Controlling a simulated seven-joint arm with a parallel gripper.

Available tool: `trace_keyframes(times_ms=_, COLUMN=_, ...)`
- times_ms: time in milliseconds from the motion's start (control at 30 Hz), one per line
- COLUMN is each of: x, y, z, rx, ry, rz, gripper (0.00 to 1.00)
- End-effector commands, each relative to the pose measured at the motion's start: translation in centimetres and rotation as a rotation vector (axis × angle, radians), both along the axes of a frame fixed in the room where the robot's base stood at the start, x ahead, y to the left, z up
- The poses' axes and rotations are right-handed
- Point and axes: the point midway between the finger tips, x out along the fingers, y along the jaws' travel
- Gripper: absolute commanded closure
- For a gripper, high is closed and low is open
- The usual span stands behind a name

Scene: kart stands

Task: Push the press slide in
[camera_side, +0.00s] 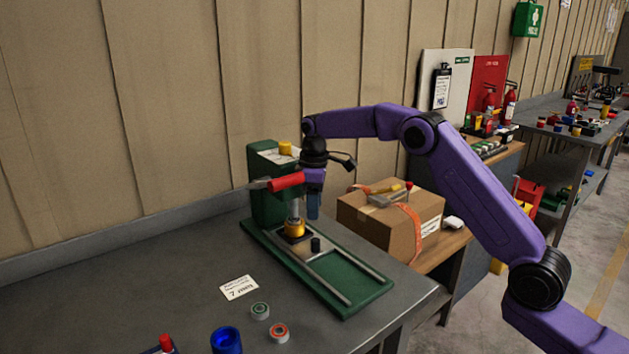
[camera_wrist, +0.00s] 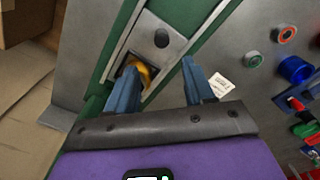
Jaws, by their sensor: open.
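The press (camera_side: 265,210) is green, with a red-gripped lever (camera_side: 287,181) and a metal ram above a yellow part (camera_side: 295,229). Its slide lies between two metal rails on the green base; a black knob (camera_side: 315,244) stands on it. In the wrist view the slide is a grey plate (camera_wrist: 171,52) with the black knob (camera_wrist: 161,38), and the yellow part (camera_wrist: 145,74) shows between my fingers. My gripper (camera_side: 314,207) has blue fingers pointing down, apart and empty, above the slide area beside the ram. It also shows in the wrist view (camera_wrist: 160,68). Whether a finger touches anything is unclear.
A cardboard box (camera_side: 385,222) with orange strap stands right of the press on a lower bench. A paper label (camera_side: 239,288), two small ringed parts (camera_side: 279,332) and a blue cup (camera_side: 225,340) lie in front. The grey bench (camera_side: 130,270) at left is clear.

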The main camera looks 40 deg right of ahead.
Motion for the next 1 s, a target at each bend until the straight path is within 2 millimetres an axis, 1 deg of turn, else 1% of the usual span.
trace_keyframes(times_ms=33, x=0.1, y=0.0, z=1.3, rx=0.001, ry=-0.006, rz=-0.001, gripper=0.47)
trace_keyframes(times_ms=200, x=0.1, y=0.0, z=4.3, rx=0.001, ry=-0.005, rz=-0.001, gripper=0.47)
trace_keyframes(times_ms=400, x=0.0, y=0.0, z=6.2, rx=0.000, ry=-0.003, rz=-0.001, gripper=0.47)
trace_keyframes(times_ms=533, x=0.0, y=0.0, z=6.6, rx=0.000, ry=-0.003, rz=-0.001, gripper=0.47)
trace_keyframes(times_ms=933, x=0.0, y=0.0, z=6.6, rx=0.000, ry=-0.001, rz=-0.001, gripper=0.47)
trace_keyframes(times_ms=1000, x=0.0, y=-0.1, z=6.9, rx=0.002, ry=-0.008, rz=-0.002, gripper=0.47)
